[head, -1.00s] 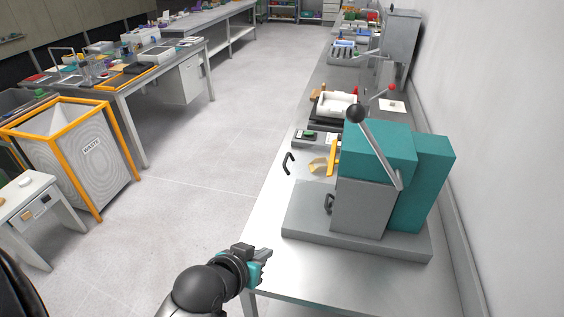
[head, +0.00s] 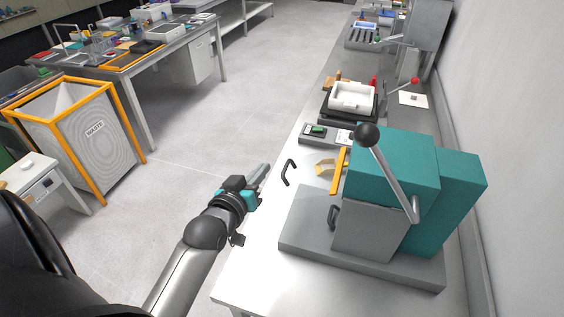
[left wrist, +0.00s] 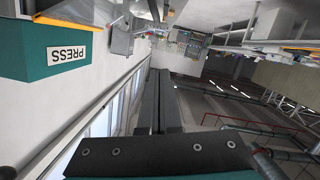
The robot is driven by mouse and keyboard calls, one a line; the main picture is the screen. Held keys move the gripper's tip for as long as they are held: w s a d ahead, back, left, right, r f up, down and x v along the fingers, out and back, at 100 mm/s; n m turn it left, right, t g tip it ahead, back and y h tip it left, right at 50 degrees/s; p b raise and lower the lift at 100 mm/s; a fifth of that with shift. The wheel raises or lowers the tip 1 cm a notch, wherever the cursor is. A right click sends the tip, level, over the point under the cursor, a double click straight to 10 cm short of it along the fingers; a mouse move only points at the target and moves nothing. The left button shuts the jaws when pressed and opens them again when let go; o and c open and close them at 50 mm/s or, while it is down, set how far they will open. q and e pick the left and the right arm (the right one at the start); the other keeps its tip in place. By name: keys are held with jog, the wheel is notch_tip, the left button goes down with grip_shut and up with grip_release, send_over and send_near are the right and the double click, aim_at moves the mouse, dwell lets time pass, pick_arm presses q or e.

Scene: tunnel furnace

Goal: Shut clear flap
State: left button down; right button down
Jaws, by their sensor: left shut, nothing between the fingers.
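A black handle (head: 287,173) stands out over the bench, left of the teal and grey press (head: 393,166). It seems to belong to the clear flap, whose pane I cannot make out against the bench. A yellow strip (head: 341,170) stands upright by the press's left side. A second dark handle (head: 333,217) is on the grey front of the press. My left gripper (head: 263,174) is shut and empty, just left of the black handle and apart from it in the picture. Its fingers (left wrist: 160,100) show in the left wrist view. My right gripper is not in view.
The steel bench (head: 262,262) has bare surface left of the press. Behind the press lie a small box with a green button (head: 317,130) and a white tray-like piece (head: 352,96). A waste bin (head: 95,140) stands across the open floor.

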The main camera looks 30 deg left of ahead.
pick_arm(q)
jog(key=w+f, duration=0.5)
jog(key=w, duration=0.3)
jog(key=shift+w+a+f, duration=0.15)
jog(key=shift+w+f, duration=0.2)
jog(key=shift+w, duration=0.05)
